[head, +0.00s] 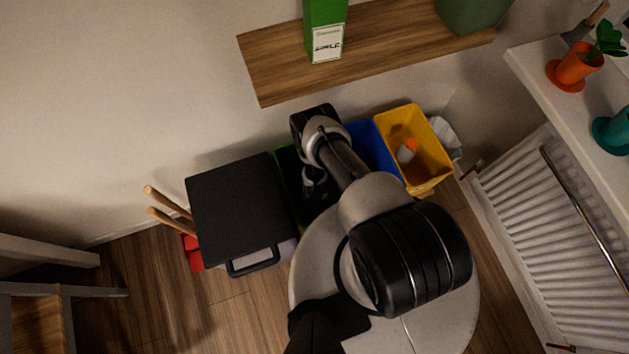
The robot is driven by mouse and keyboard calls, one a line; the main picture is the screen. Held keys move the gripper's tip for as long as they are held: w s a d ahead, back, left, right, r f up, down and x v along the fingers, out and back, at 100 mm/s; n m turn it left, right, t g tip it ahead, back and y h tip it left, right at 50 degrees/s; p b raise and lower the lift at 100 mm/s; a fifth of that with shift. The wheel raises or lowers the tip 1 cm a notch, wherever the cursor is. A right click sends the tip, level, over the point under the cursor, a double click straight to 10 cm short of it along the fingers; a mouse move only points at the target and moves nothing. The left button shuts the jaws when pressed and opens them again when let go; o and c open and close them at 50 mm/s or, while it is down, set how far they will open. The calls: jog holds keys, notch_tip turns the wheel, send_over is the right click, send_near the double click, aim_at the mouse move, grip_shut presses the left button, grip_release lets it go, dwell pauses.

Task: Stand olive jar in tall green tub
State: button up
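The green tub (281,155) stands between a black-lidded bin and a blue tub, mostly covered by my arm. Only part of its rim and its dark inside show. My gripper (313,190) points down over or into the green tub, below my wrist. Its fingers are dark and small here, so I cannot tell whether they are open or shut, or whether they hold anything. I cannot make out the olive jar; it may be hidden by my arm or in the dark of the tub.
The blue tub (372,146) and a yellow tub (384,114) with an orange-and-white item (407,151) stand right of the green one. The black-lidded bin (237,205) is close on the left. A wooden shelf (272,66) juts out above; a radiator (550,230) is at right.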

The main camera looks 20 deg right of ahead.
jog(key=shift+f, duration=0.1)
jog(key=o, duration=1.2)
jog(key=shift+f, duration=0.1)
jog(key=r+p, duration=0.3)
jog(key=r, duration=0.1)
jog(key=s+r+p, duration=0.1)
jog(key=r+p, duration=0.2)
jog(key=r, duration=0.1)
jog(key=r+p, duration=0.4)
jog(key=shift+s+a+r, duration=0.15)
jog(key=shift+s+a, duration=0.05)
